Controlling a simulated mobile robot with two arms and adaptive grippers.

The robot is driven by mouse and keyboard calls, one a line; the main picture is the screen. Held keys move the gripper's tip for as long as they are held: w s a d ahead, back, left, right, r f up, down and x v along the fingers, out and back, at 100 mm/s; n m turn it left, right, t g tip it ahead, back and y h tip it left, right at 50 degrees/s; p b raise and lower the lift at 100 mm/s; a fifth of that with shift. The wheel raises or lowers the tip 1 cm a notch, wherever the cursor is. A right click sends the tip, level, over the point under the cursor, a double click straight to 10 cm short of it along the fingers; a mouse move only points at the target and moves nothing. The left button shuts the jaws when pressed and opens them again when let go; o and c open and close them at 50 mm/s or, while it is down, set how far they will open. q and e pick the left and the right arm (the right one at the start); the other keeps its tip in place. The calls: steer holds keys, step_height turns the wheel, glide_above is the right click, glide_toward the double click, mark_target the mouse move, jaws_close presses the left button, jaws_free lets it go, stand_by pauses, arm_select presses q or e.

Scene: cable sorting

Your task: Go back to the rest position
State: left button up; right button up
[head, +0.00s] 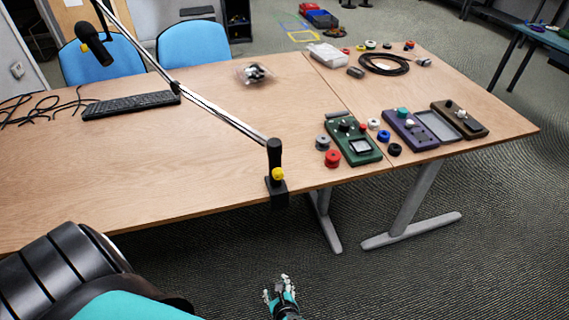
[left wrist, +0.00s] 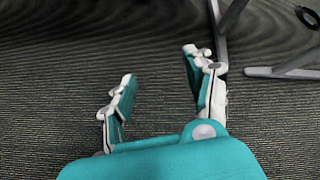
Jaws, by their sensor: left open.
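My left gripper (head: 275,286) shows at the bottom middle of the head view, over the carpet in front of the table (head: 190,190) and apart from it. A thick black and teal part of my arm fills the lower left corner of the head view. My right gripper is in neither view. A coiled black cable (head: 384,64) lies at the back right of the table, and loose black cables (head: 40,107) lie at its left.
A jointed stand (head: 275,165) is clamped to the table's front edge. A keyboard (head: 130,104) lies at the left. Green (head: 352,140), purple (head: 410,130) and brown (head: 460,120) devices lie at the right. Table legs (head: 410,205) stand near my gripper. The front carpet is clear.

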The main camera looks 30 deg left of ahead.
arm_select(q)
steer(key=s+f+n+g+h, duration=0.2)
steer(key=s+f+n, duration=0.7)
steer(key=s, duration=0.5)
steer(key=s+f+n+g+h, duration=0.3)
steer(key=s+f+n+h, duration=0.2)
steer(key=s+f+n, duration=0.4)
steer(key=s+n, duration=0.1)
steer(key=s, duration=0.4)
steer(key=shift+s+d+f+n+g+h, duration=0.15)
steer(key=shift+d+n+g+h, duration=0.15)
steer(key=shift+d, duration=0.1)
